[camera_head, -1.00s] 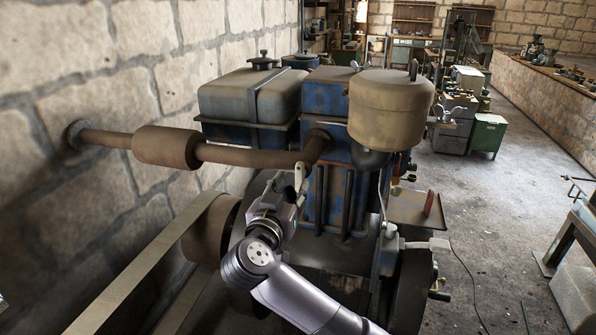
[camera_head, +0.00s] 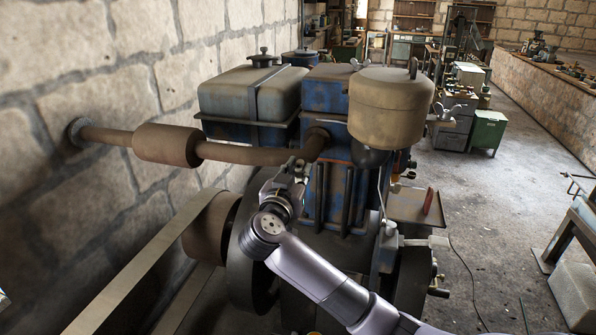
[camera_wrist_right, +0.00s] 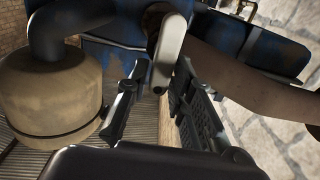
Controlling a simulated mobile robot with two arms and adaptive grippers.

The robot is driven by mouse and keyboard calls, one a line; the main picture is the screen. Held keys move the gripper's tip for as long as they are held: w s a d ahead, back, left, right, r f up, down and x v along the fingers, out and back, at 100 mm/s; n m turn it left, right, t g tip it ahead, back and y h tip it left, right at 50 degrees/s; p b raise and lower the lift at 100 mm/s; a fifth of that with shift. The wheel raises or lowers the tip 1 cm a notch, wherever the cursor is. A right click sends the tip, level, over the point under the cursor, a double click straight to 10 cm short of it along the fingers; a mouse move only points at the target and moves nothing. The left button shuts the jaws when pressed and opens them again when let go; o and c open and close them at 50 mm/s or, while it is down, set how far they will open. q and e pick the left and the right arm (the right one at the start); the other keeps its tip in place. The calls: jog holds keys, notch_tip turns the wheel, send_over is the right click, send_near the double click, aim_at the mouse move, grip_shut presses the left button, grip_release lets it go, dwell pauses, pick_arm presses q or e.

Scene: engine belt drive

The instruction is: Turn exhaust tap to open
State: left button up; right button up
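The exhaust tap's handle, a pale beige lever (camera_wrist_right: 170,50), shows in the right wrist view with its rounded end between the two fingers. My right gripper (camera_wrist_right: 160,78) is open, with one dark finger on each side of the lever. Gaps show between fingers and lever, so it is not gripped. In the head view the right gripper (camera_head: 292,178) is just below the brown exhaust pipe (camera_head: 250,155), beside the blue engine block; its fingertips and the lever are mostly hidden there.
A tan cylindrical canister (camera_head: 390,108) stands right of the tap and also fills the left of the wrist view (camera_wrist_right: 55,90). A grey-blue tank (camera_head: 250,95) is behind the pipe. A belt (camera_head: 150,262) and wheel lie below left, by the stone wall (camera_head: 60,200).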

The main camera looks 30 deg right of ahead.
grip_shut()
jog(key=shift+m+p, duration=0.3)
jog(key=shift+p, duration=0.15)
jog(key=shift+s+m+p, duration=0.15)
jog(key=shift+m+p, duration=0.35)
jog(key=shift+p, duration=0.25)
jog(key=m+p, duration=0.2)
jog(key=shift+s+d+m+p, duration=0.15)
jog(key=shift+d+m+p, duration=0.05)
jog(key=shift+m+p, duration=0.1)
jog(key=shift+s+d+f+m+p, duration=0.15)
jog(key=shift+f+m+p, duration=0.35)
jog(key=shift+m, duration=1.75)
jog(key=shift+s+d+f+m+p, duration=0.2)
jog(key=shift+f+m+p, duration=0.2)
jog(key=shift+m, duration=1.9)
jog(key=shift+s+d+f+m+p, duration=0.15)
jog(key=shift+f+m+p, duration=0.35)
jog(key=shift+m, duration=1.75)
